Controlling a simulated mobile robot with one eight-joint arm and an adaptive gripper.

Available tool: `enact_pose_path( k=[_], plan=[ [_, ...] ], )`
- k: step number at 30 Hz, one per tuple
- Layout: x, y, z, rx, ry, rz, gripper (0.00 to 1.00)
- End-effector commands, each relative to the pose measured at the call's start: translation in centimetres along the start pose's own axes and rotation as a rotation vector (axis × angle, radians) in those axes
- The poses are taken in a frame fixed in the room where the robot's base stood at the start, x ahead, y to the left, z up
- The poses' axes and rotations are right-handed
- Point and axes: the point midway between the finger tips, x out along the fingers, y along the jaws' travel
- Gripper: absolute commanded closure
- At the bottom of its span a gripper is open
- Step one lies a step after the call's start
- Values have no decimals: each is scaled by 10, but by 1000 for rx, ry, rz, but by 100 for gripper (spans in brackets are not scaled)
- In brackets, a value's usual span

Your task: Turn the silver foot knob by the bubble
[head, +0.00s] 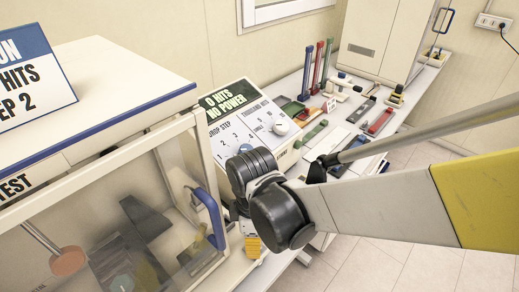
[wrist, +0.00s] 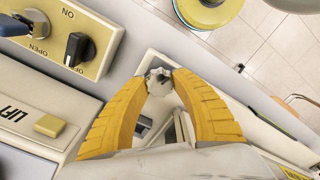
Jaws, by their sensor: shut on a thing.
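My gripper (wrist: 159,76) has its two yellow fingers closed around a small silver knob with a lobed rim (wrist: 160,87). The fingertips touch it from the left and right in the wrist view. In the head view only part of my gripper (head: 253,244) shows, low beside the clear-fronted cabinet, and my own wrist hides much of it. The knob cannot be seen in the head view. I cannot make out a bubble level in either view.
A yellow panel (wrist: 75,38) with a black rotary switch (wrist: 79,50) lies left of my fingers, above a yellow button (wrist: 49,125) by a LIFT label. In the head view, the cabinet's blue handle (head: 209,217) is close to my wrist. A cluttered bench (head: 345,120) stands behind.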

Motion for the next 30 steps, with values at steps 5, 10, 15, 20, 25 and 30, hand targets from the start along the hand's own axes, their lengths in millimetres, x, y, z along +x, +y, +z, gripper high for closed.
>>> enact_pose_path(
  k=[5, 10, 15, 20, 25, 30],
  plan=[
    [0, 0, 0, 166, 1, 0, 98],
    [0, 0, 0, 328, 2, 0, 98],
    [0, 0, 0, 489, 2, 0, 98],
    [0, 1, 0, 639, 2, 0, 98],
    [0, 1, 0, 781, 2, 0, 98],
    [0, 1, 0, 898, 2, 0, 98]
  ],
)
